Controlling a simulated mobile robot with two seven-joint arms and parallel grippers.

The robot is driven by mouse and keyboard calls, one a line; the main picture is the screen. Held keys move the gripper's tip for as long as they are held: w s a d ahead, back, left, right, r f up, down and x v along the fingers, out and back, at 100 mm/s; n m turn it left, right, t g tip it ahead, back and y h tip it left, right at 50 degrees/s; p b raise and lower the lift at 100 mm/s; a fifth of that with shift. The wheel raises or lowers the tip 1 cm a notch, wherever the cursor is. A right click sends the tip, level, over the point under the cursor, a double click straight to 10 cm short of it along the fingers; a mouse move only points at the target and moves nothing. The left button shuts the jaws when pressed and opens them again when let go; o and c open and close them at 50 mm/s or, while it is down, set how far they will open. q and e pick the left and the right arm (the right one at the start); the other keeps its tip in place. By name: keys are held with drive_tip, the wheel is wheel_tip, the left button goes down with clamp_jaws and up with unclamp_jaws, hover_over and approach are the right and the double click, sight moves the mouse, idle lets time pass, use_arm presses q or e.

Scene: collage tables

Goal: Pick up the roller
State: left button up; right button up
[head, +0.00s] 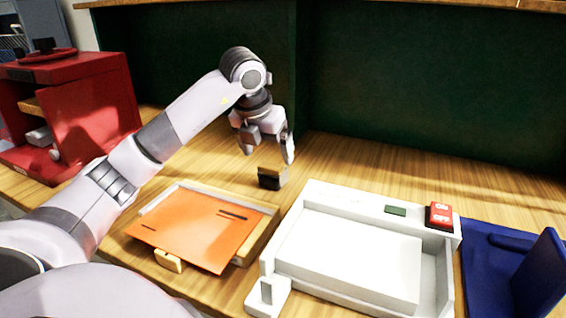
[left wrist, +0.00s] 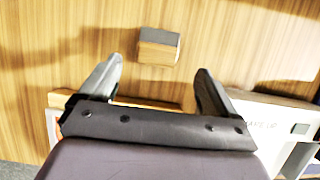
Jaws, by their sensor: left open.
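My left gripper (head: 268,155) is open and empty above the wooden table, with its fingers pointing down. A small block (head: 271,178), dark with a wooden part, lies on the table just below the fingertips. In the left wrist view the same block (left wrist: 159,47) shows a grey face and a wooden side, ahead of the spread fingers (left wrist: 158,80) and apart from them. I cannot make out a clear roller shape; whether this block is the roller, I cannot tell. My right gripper is not in view.
An orange sheet (head: 200,228) lies on a shallow wooden tray at the front. A white machine (head: 350,200) with a red-topped button (head: 439,215) stands to the right, beside a blue holder (head: 490,270). A red open box (head: 95,110) is at left. A dark green panel (head: 430,80) stands behind.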

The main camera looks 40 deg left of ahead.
sight(272, 163)
use_arm(q)
drive_tip(key=shift+w+a+f, duration=0.15)
drive_tip(key=shift+w+f, duration=0.25)
drive_tip(key=x, duration=0.6)
drive_tip(key=shift+w+a, duration=0.2)
drive_tip(key=shift+r, duration=0.1)
drive_tip(key=c, duration=1)
